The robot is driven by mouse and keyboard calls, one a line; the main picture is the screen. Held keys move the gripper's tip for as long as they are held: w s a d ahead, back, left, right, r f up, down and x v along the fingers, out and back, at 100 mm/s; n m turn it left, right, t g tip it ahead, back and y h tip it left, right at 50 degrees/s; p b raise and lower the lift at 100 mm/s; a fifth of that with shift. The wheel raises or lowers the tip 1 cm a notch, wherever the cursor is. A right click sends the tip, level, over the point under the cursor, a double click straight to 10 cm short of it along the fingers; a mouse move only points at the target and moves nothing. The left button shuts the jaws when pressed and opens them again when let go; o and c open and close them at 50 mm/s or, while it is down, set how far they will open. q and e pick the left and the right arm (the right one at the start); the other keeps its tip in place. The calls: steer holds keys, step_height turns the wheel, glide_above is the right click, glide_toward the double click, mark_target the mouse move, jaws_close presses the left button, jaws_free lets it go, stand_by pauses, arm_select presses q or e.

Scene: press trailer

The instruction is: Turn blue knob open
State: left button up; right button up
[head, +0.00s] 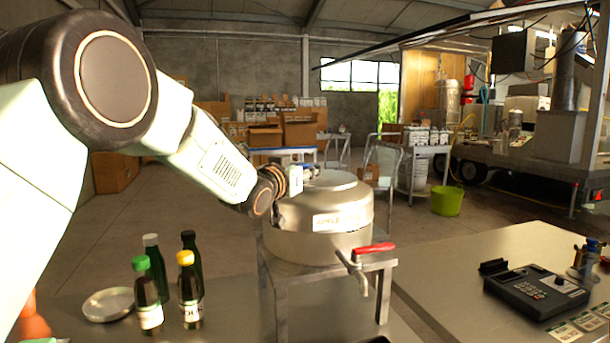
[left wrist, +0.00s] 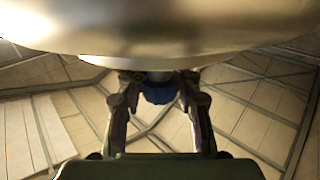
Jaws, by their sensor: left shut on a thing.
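The blue knob (left wrist: 158,94) shows in the left wrist view, between my two fingers and just below the pale metal body that fills the top of that view. My left gripper (left wrist: 159,82) is shut on the knob, with one finger on each side. In the head view my left gripper (head: 308,173) reaches to the far upper left side of the steel vessel (head: 318,243). The knob's turn angle cannot be told. My right gripper is not in view.
The vessel stands on a metal stand (head: 283,300) and has a red-handled tap (head: 366,256) in front. Several bottles (head: 147,298) and a round dish (head: 108,304) are at the left. A card terminal (head: 535,290) lies on the right table. A green bucket (head: 447,200) is on the floor.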

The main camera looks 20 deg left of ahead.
arm_select(q)
steer(key=shift+f, duration=0.1)
steer(key=o, duration=1.2)
steer(key=shift+s, duration=0.2)
steer(key=shift+w, duration=0.15)
steer(key=s, duration=0.4)
steer(key=s+a, duration=0.1)
steer(key=s, duration=0.3)
steer(key=s+a, duration=0.1)
steer(key=s, duration=0.3)
steer(key=shift+w, duration=0.1)
